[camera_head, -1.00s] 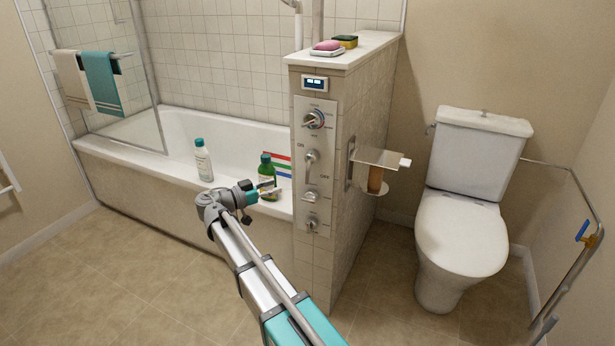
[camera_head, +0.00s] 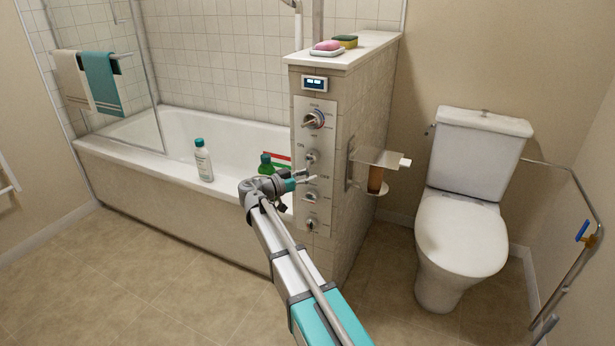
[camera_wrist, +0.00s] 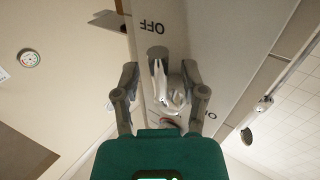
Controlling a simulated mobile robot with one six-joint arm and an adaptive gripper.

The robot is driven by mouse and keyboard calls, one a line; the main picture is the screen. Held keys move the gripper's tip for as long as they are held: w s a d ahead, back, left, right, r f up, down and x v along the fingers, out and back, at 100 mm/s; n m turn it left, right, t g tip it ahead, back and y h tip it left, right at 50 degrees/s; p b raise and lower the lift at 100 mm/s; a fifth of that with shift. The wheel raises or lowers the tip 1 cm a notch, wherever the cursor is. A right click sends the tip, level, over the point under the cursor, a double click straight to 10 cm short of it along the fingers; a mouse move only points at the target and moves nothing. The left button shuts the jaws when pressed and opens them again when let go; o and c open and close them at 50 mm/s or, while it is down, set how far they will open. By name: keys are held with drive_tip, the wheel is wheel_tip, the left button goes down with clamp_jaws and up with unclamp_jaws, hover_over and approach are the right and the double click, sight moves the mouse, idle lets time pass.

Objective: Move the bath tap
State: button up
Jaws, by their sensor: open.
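The bath tap (camera_head: 312,157) is a metal lever on a pale control panel, between the printed words ON and OFF. In the head view my gripper (camera_head: 304,177) is in front of its lower part and partly hides it. In the wrist view the tap's lever (camera_wrist: 157,72) shows between the two fingers of my gripper (camera_wrist: 160,75), with a finger on each side and OFF upside down beyond. The gripper is open. I cannot tell whether either finger touches the lever.
A dial (camera_head: 313,120) sits above the tap and two knobs (camera_head: 311,197) (camera_head: 311,224) below it. A paper holder (camera_head: 380,157) juts out right of the panel.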

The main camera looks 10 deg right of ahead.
idle(0.3)
clamp_jaws()
drive_tip(key=shift+d, duration=0.25)
idle(0.3)
